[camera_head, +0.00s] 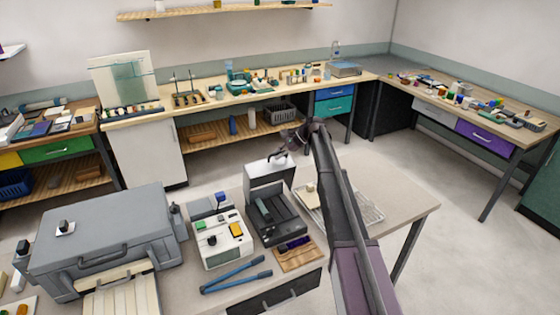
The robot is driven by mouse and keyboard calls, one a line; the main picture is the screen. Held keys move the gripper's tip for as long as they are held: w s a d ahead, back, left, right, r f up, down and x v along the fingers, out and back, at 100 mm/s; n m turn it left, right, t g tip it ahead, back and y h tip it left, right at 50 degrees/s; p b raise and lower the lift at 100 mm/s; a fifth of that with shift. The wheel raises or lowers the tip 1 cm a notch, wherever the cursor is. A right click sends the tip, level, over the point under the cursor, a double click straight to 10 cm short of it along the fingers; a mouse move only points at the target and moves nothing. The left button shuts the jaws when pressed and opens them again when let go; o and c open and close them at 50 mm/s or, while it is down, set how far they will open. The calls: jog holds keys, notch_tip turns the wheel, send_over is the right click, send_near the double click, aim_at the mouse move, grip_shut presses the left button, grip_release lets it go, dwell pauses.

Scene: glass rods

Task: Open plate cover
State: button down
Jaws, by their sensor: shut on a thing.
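A black plate device (283,232) stands on the near bench. Its pale plate cover (262,178) stands raised at the back of it, roughly upright, so the dark recessed top shows. A small dark handle (279,154) sits at the cover's top edge. My gripper (287,143) is at that handle, above the cover, at the end of my arm, which reaches in from the lower right. It appears shut on the handle; the fingertips are small and dark, so the exact contact is hard to see.
A white instrument (222,240) with coloured buttons stands left of the device, and a grey case (100,235) farther left. Blue-handled tongs (237,275) and a small wooden rack (297,254) lie in front. A wire tray (358,212) is partly behind my arm. The bench's right end is clear.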

jog(key=w+a+r, duration=0.1)
jog(key=w+a, duration=0.1)
jog(key=w, duration=0.4)
jog(key=shift+r+p, duration=0.15)
jog(key=shift+p, duration=0.2)
jog(key=shift+s, duration=0.1)
jog(key=c, duration=0.7)
grip_release()
jog(key=shift+a, duration=0.1)
